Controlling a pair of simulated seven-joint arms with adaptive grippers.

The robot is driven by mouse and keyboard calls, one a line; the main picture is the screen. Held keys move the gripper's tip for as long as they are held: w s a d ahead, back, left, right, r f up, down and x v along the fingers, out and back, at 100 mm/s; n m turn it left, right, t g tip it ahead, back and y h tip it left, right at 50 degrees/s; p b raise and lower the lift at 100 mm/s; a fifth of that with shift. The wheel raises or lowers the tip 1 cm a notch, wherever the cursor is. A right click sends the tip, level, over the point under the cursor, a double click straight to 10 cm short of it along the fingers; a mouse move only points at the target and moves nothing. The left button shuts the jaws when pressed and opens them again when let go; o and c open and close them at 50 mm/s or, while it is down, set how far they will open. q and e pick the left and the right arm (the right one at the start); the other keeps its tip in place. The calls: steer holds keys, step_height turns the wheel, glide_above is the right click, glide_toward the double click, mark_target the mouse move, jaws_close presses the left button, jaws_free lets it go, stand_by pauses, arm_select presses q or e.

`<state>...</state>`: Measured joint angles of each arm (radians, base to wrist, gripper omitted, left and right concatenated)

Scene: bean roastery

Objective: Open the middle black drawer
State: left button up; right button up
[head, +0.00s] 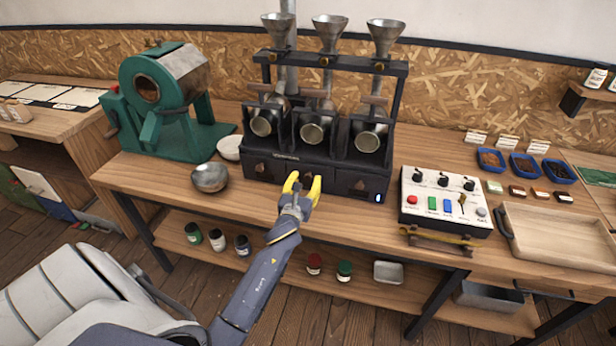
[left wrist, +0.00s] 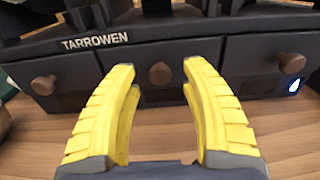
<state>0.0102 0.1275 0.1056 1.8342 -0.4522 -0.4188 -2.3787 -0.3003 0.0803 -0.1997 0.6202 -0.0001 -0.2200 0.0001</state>
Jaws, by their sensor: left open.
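The black machine (head: 318,165) stands on the wooden table and has a row of three black drawers along its base, each with a round brown knob. The middle drawer (left wrist: 146,90) looks closed, and its knob (left wrist: 160,74) shows between my left gripper's fingers in the left wrist view. My left gripper (head: 303,180) has yellow fingers and is open in front of the middle drawer. In the left wrist view the left gripper (left wrist: 160,72) points at the knob and holds nothing. In the head view the gripper partly hides the middle drawer. My right gripper is not in view.
A metal bowl (head: 209,177) and a white bowl (head: 230,147) stand left of the machine, near a green roaster (head: 165,95). A control box (head: 444,198) and a wooden tray (head: 560,236) stand to the right. Bare tabletop lies in front of the drawers.

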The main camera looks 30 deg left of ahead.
arm_select(q)
steer(key=shift+x, duration=1.3)
steer(key=shift+c, duration=0.6)
jaws_close()
steer(key=shift+r, duration=0.1)
